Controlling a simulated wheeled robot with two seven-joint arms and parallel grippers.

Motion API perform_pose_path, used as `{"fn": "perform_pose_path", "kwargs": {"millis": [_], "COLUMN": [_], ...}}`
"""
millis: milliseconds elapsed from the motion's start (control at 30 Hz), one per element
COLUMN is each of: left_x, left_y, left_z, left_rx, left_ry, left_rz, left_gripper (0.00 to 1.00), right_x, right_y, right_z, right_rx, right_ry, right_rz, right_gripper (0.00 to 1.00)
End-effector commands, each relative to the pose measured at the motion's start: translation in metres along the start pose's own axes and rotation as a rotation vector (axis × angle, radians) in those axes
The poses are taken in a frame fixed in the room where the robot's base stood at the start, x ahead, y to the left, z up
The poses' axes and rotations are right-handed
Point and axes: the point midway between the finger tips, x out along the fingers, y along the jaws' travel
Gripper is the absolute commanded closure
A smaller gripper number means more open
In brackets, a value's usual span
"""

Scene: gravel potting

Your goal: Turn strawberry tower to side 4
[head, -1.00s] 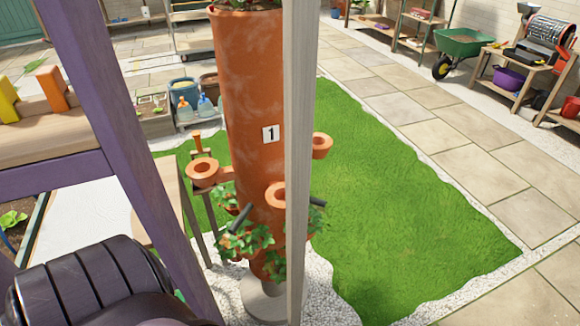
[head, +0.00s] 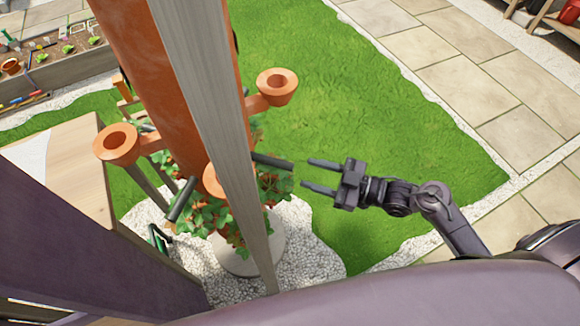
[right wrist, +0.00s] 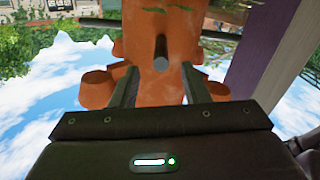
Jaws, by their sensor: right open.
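The strawberry tower (head: 145,55) is a terracotta column with cup-shaped pockets and leafy plants low down, standing on a pale round base (head: 245,258). Dark pegs stick out near its lower part, one to the right (head: 272,160) and one to the front left (head: 181,200). No side number shows now. My right gripper (head: 307,173) is open and empty, just right of the right peg, its fingers pointing at the tower. In the right wrist view a dark peg (right wrist: 161,54) lies between the finger lines, ahead of the tips, with the tower (right wrist: 180,25) behind. My left gripper is not in view.
A grey wooden post (head: 215,110) stands in front of the tower and hides part of it. A purple beam (head: 60,230) and a wooden table (head: 65,165) are at left. Lawn (head: 340,80) right of the tower is clear. White gravel (head: 310,250) surrounds the base.

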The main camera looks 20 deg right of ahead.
Motion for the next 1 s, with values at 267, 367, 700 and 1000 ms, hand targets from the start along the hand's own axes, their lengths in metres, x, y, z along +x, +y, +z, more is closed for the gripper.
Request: {"fn": "perform_pose_path", "kwargs": {"millis": [267, 367, 700, 1000], "left_x": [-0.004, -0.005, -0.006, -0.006], "left_y": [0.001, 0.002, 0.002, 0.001], "left_z": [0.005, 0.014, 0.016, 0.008], "left_rx": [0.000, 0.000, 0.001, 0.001], "left_ry": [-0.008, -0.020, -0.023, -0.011], "left_rz": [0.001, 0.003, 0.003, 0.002], "left_gripper": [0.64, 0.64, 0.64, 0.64], "right_x": [0.040, 0.055, 0.076, 0.075], "right_y": [0.000, 0.000, -0.001, -0.001], "right_z": [-0.005, -0.005, -0.003, -0.003], "right_rx": [-0.004, -0.003, -0.005, -0.004], "right_ry": [0.010, 0.009, 0.004, 0.003], "right_rz": [-0.003, -0.003, -0.004, -0.003], "right_gripper": [0.59, 0.59, 0.59, 0.77]}}
